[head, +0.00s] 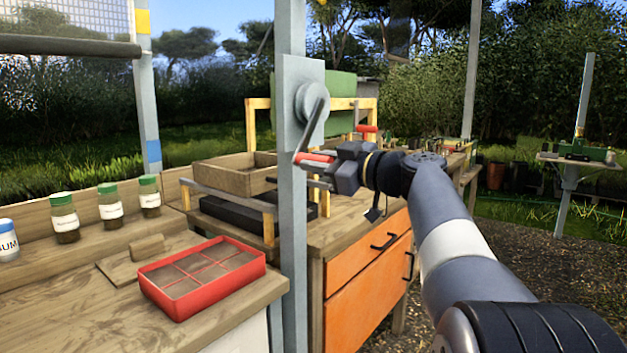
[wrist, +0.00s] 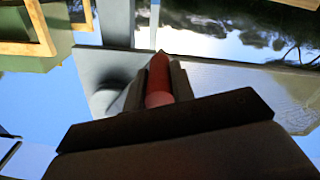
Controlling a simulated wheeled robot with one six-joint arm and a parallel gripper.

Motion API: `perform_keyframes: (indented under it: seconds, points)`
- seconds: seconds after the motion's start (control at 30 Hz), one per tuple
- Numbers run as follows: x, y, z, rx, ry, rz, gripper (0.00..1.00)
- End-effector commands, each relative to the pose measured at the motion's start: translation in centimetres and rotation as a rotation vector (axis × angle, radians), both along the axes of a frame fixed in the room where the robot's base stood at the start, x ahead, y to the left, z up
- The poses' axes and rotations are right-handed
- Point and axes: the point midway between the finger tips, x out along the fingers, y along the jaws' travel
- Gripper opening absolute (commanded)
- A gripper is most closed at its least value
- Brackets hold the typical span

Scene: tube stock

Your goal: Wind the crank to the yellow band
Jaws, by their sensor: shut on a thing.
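The crank has a grey round hub (head: 309,100) on a plate fixed to the grey post. Its arm (head: 312,127) slants down and slightly left to a red handle (head: 312,157). My gripper (head: 322,168) is shut on this handle, which also shows between the fingers in the wrist view (wrist: 159,80). The yellow band (head: 143,21) is on the left post, with a blue band (head: 152,150) much lower. A mesh screen (head: 70,18) hangs at upper left; its bottom rail (head: 70,47) is a little below the yellow band.
The grey post (head: 293,230) stands before the benches. A red divided tray (head: 203,276), several green-lidded jars (head: 111,206) and a wooden box (head: 235,175) are on the left and middle benches. Orange drawers (head: 367,280) sit below my arm. Gravel at right is open.

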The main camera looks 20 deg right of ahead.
Motion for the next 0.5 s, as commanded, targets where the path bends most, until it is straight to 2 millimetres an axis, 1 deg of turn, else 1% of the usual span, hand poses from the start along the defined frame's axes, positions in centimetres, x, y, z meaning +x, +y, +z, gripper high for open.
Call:
perform_keyframes:
  seconds: [0.03,0.27,0.5]
  points:
    - [0.4,-0.5,-1.7,-0.024,-0.006,-0.005,0.00]
    - [1.5,-2.0,-2.5,-0.142,-0.090,-0.006,0.00]
    - [2.7,-3.7,-3.0,-0.276,-0.187,-0.006,0.00]
